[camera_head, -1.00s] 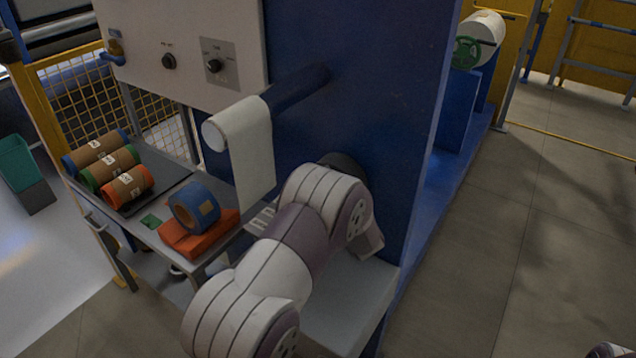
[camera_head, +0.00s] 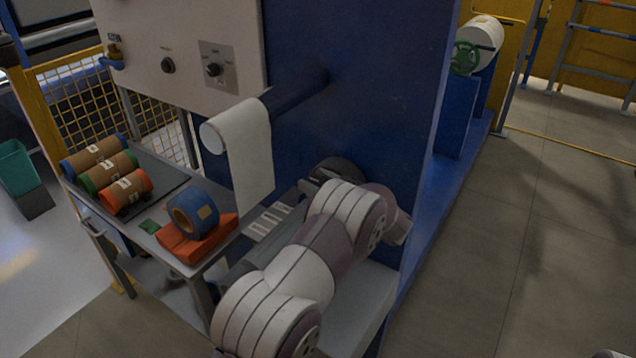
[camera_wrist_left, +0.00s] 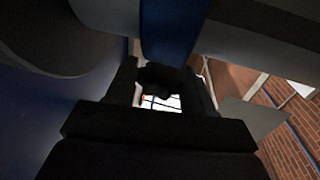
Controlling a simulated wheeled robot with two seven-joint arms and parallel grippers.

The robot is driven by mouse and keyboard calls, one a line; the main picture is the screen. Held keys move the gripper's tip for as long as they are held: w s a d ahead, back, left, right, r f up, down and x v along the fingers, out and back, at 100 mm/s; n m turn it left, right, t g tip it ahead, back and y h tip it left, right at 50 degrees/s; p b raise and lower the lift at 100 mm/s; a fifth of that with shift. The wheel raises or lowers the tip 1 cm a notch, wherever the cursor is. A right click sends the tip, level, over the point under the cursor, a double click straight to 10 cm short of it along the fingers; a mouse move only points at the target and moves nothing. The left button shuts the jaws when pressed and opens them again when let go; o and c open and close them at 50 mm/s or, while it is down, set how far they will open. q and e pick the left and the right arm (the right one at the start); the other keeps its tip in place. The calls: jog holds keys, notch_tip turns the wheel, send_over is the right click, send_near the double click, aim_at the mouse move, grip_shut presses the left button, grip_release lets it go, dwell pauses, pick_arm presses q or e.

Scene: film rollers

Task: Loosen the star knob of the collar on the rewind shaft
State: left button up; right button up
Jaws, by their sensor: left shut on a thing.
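In the left wrist view the dark fingers of my left gripper (camera_wrist_left: 160,92) are shut on a small dark piece, the star knob (camera_wrist_left: 160,75), which shows only as a silhouette. A blue band (camera_wrist_left: 173,30) and dark rounded surfaces lie just beyond it; I cannot tell collar from shaft there. In the head view a dark round part (camera_head: 340,168) shows low on the blue machine wall, behind my left arm. My arm hides most of the knob, the collar and the gripper there.
A white web hangs over a roller (camera_head: 248,150) left of my arm. A side table (camera_head: 148,240) holds several rolls (camera_head: 98,155), a blue-rimmed roll (camera_head: 193,209) and an orange block (camera_head: 200,238). The blue machine wall (camera_head: 385,90) stands close behind. Floor is clear at right.

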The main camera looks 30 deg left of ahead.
pick_arm(q)
jog(key=o, duration=1)
jog(key=shift+a, duration=0.1)
jog(key=shift+c, duration=0.2)
jog(key=b+v, duration=0.2)
jog(key=v, duration=1)
jog(key=shift+d+b, duration=0.3)
jog(key=shift+d, duration=0.1)
